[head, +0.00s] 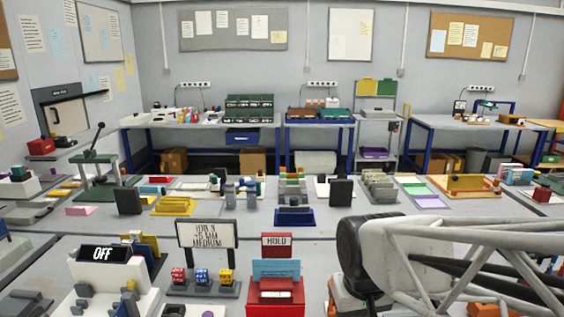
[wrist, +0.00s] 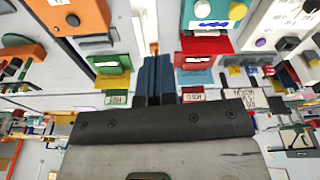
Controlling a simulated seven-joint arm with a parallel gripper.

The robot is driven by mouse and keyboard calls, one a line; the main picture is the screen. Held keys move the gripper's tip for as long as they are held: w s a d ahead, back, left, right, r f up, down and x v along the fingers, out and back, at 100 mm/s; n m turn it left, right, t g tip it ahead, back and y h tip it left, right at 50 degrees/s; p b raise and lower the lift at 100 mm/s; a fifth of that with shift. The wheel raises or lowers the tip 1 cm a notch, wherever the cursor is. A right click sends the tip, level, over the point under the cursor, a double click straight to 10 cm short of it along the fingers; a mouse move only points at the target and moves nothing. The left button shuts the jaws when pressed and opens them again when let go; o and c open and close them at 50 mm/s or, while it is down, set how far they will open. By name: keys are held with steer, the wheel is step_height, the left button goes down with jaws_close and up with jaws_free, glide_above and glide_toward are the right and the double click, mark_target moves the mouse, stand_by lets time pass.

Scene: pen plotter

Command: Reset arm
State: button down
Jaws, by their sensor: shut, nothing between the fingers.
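My gripper (wrist: 159,62) shows in the wrist view, where its two dark blue fingers lie together at the top middle of the wide dark palm. It is shut and holds nothing. Below the fingers in the scene the view shows a red holder (wrist: 196,80) to the right of the fingers and a green holder (wrist: 112,84) to the left, both apart from the fingers. In the head view my pale arm with a black joint reaches in from the right, and I cannot make out the gripper there.
In the head view, a sign (head: 207,235) stands on the front table behind small red, blue and yellow blocks. A red holder with a blue card (head: 276,269) is at front centre. A black "OFF" display (head: 104,253) stands at left. Little of the crowded front table is clear.

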steer(key=s+d+r+m, duration=0.1)
steer(key=s+d+r, duration=0.2)
steer(key=s+d, duration=0.2)
steer(key=shift+s+d+r+m+t, duration=0.15)
steer(key=shift+s+d+m+t, duration=0.2)
steer(key=shift+s, duration=0.5)
